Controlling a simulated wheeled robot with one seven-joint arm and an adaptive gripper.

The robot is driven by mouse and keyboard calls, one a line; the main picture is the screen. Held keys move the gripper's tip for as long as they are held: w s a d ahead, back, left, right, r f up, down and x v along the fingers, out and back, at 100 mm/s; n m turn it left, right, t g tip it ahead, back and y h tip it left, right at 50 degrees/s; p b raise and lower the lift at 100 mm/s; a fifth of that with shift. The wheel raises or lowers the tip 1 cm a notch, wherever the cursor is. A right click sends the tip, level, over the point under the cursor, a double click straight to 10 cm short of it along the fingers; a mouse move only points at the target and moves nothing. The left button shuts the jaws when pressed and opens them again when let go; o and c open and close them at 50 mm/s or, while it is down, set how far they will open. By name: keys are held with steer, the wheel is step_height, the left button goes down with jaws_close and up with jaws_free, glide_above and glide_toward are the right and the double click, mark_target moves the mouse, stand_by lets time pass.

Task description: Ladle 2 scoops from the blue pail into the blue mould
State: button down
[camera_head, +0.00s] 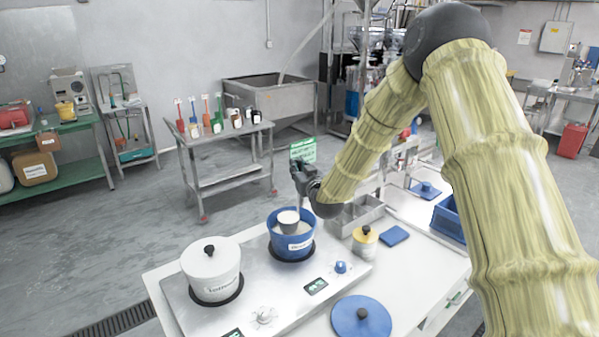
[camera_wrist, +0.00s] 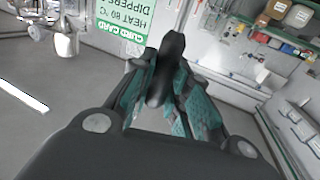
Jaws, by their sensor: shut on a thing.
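The blue pail (camera_head: 293,247) stands on the far round plate of the steel hob, with pale contents inside. A grey ladle cup (camera_head: 289,221) shows at the pail's mouth; I cannot tell whether it touches the contents. My gripper (camera_head: 299,182) is above the pail. In the wrist view my gripper (camera_wrist: 162,90) is shut on the dark ladle handle (camera_wrist: 171,50), between teal finger pads. A small flat blue piece (camera_head: 394,235) lies right of the hob and a blue crate (camera_head: 447,220) stands farther right; I cannot tell which is the mould.
A white lidded pot (camera_head: 211,272) stands on the near plate. A blue lid (camera_head: 361,318) lies at the front. A yellow and white jar (camera_head: 365,241) and a steel tray (camera_head: 358,214) are right of the pail. A green sign (camera_head: 303,150) stands behind my gripper.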

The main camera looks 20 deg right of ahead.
steer(key=shift+r+p, duration=1.4)
steer(key=shift+r, duration=2.85)
steer(key=shift+d+f, duration=0.1)
